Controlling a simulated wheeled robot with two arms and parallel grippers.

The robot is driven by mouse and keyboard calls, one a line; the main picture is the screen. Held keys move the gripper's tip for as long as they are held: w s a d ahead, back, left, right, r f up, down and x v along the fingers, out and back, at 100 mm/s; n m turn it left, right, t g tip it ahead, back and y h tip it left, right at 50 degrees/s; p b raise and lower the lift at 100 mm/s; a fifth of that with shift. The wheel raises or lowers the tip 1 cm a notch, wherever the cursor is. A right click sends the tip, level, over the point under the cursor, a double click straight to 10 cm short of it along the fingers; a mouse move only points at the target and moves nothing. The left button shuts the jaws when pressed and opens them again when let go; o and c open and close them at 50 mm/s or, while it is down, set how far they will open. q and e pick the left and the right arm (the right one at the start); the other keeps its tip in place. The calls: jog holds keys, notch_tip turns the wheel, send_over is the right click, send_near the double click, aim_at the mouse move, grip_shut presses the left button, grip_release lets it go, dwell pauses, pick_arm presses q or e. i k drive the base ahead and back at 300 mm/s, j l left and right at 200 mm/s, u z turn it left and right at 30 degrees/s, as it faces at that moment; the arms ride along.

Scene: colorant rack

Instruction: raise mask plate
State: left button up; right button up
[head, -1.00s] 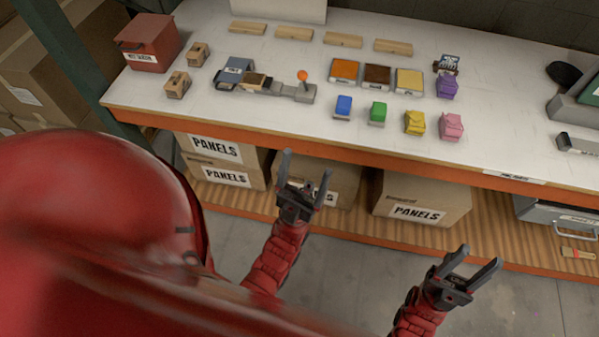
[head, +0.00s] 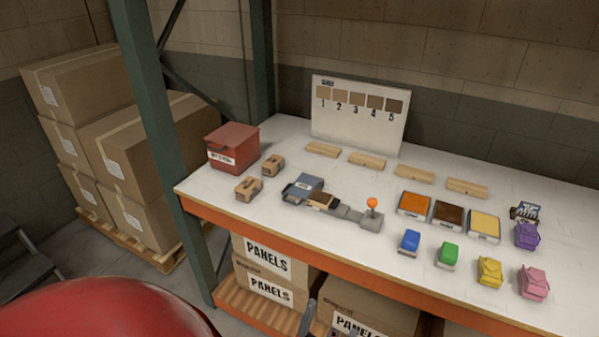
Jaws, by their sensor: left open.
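A grey device (head: 346,213) with an orange-knobbed lever (head: 372,204) lies on the white bench. At its left end is a blue-grey labelled block (head: 303,188), with a small brown-topped piece (head: 322,201) beside it. I cannot tell for certain which part is the mask plate. My left gripper (head: 308,318) shows only as dark finger parts at the bottom edge, in front of the bench and below its top. It is open and touches nothing on the bench. My right gripper is out of view.
A numbered board (head: 358,116) stands behind. A green post (head: 160,130) rises at the left.

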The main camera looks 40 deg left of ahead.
aim_at(304, 185)
jog(key=u, duration=1.2)
